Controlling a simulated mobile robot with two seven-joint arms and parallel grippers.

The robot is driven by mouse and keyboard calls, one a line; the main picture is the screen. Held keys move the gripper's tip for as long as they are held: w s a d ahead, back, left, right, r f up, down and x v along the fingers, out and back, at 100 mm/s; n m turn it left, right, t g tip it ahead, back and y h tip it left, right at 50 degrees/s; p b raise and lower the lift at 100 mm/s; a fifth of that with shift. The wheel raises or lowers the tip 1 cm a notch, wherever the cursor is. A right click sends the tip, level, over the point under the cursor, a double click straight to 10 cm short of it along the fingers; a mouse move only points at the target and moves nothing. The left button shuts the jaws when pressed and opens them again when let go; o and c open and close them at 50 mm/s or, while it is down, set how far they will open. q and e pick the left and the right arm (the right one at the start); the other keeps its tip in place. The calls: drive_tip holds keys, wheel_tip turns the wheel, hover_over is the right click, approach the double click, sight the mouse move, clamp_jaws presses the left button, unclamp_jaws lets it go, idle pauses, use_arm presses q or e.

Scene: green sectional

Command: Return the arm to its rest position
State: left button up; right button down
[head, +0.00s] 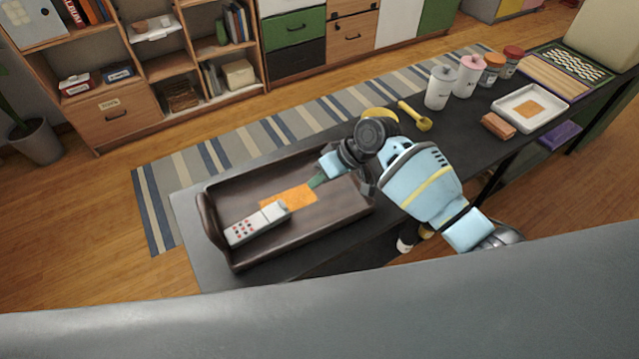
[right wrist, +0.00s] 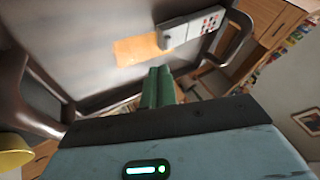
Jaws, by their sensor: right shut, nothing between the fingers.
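My right arm reaches in from the right in the head view. Its green-fingered gripper (head: 318,181) is shut and empty over the right part of a dark brown tray (head: 238,264). The fingers also show shut in the right wrist view (right wrist: 158,88). A light grey remote control (head: 256,221) with red buttons lies in the tray, partly over an orange patch (head: 297,196). The remote (right wrist: 193,28) and patch (right wrist: 137,50) also show in the right wrist view, apart from the fingers. My left gripper is not in view.
The tray stands on a long dark table (head: 420,148). Behind the arm are a yellow scoop (head: 415,116), a white canister (head: 440,87) and a pink canister (head: 468,76). A white tray (head: 530,107) and a brown block (head: 498,126) stand farther right. Shelves line the back.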

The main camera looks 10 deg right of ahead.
drive_tip(key=shift+a+f, duration=0.1)
drive_tip(key=shift+a, duration=0.05)
drive_tip(key=shift+h, duration=0.4)
drive_tip(key=s+f, duration=0.1)
drive_tip(key=s, duration=0.2)
drive_tip(key=s+f, duration=0.2)
drive_tip(key=s, duration=0.1)
drive_tip(key=s+f, duration=0.2)
drive_tip(key=s, duration=0.1)
drive_tip(key=shift+d+f, duration=0.2)
drive_tip(key=s+d+m+h, duration=0.25)
drive_tip(key=s+d, duration=0.55)
drive_tip(key=s, duration=0.5)
drive_tip(key=s+d+m+h, duration=0.2)
drive_tip(key=s+d+h, duration=0.35)
drive_tip(key=s, duration=0.75)
drive_tip(key=w+f+t+y, duration=0.3)
drive_tip(key=w+f+t, duration=0.2)
drive_tip(key=f+t, duration=0.3)
drive_tip(key=shift+w+a+f, duration=0.25)
drive_tip(key=shift+w+f, duration=0.05)
drive_tip(key=shift+f, duration=0.35)
